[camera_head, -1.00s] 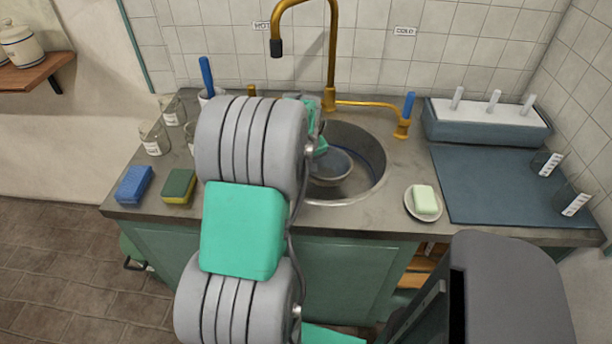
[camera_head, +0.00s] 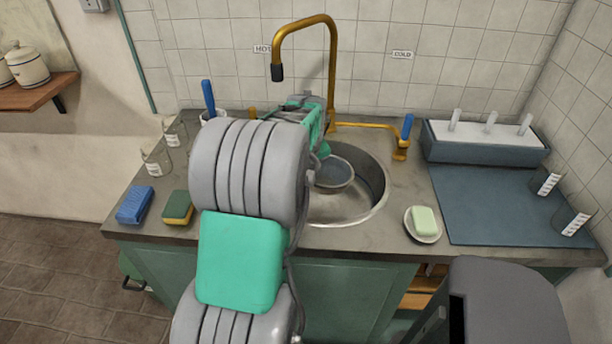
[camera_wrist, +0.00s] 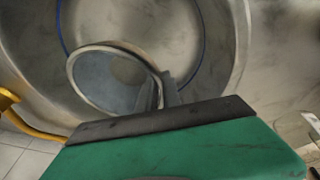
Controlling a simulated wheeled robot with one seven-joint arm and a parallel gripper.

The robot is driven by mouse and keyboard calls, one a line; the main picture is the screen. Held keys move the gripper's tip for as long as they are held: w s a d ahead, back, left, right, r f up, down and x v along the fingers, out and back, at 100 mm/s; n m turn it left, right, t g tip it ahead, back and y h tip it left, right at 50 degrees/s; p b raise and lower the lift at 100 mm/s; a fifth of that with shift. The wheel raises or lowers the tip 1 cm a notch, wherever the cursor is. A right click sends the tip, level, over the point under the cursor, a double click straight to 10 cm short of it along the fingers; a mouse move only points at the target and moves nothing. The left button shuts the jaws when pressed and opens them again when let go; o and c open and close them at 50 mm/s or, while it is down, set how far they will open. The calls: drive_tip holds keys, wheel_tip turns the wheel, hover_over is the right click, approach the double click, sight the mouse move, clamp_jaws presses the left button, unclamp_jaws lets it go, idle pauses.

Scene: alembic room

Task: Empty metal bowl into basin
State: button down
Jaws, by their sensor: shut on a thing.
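The metal bowl (camera_head: 334,187) hangs over the left part of the round basin (camera_head: 372,200) in the head view. It looks tilted, and a bluish-grey surface shows inside it. In the wrist view the bowl (camera_wrist: 112,80) is over the basin (camera_wrist: 195,70), with its rim at my gripper (camera_wrist: 165,92). My gripper is shut on the bowl's rim. In the head view my arm hides most of the gripper. I cannot tell how much the bowl holds.
The gold faucet (camera_head: 333,60) rises behind the basin. A soap dish (camera_head: 424,238) with soap sits right of the basin. A blue sponge (camera_head: 135,205) and a green-yellow sponge (camera_head: 177,208) lie at left, near glass beakers (camera_head: 157,162). A drying rack (camera_head: 485,145) stands at right.

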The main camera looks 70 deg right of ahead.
drive_tip(key=shift+d+r+t+y+p, duration=0.1)
drive_tip(key=shift+r+t+y+p, duration=0.4)
drive_tip(key=shift+p, duration=0.95)
drive_tip(key=t+y+p, duration=0.1)
drive_tip(key=y+p, duration=0.1)
drive_tip(key=p, duration=0.5)
drive_tip(key=shift+t, duration=0.3)
drive_tip(key=shift+f+y+p, duration=0.2)
drive_tip(key=shift+y+p, duration=0.1)
drive_tip(key=shift+f+b, duration=0.25)
drive_tip(key=shift+b, duration=0.8)
drive_tip(key=shift+h+b, duration=0.5)
drive_tip(key=shift+b, duration=0.45)
drive_tip(key=shift+r+g+b, duration=0.1)
drive_tip(key=shift+g+b, duration=0.3)
drive_tip(key=shift+b, duration=0.5)
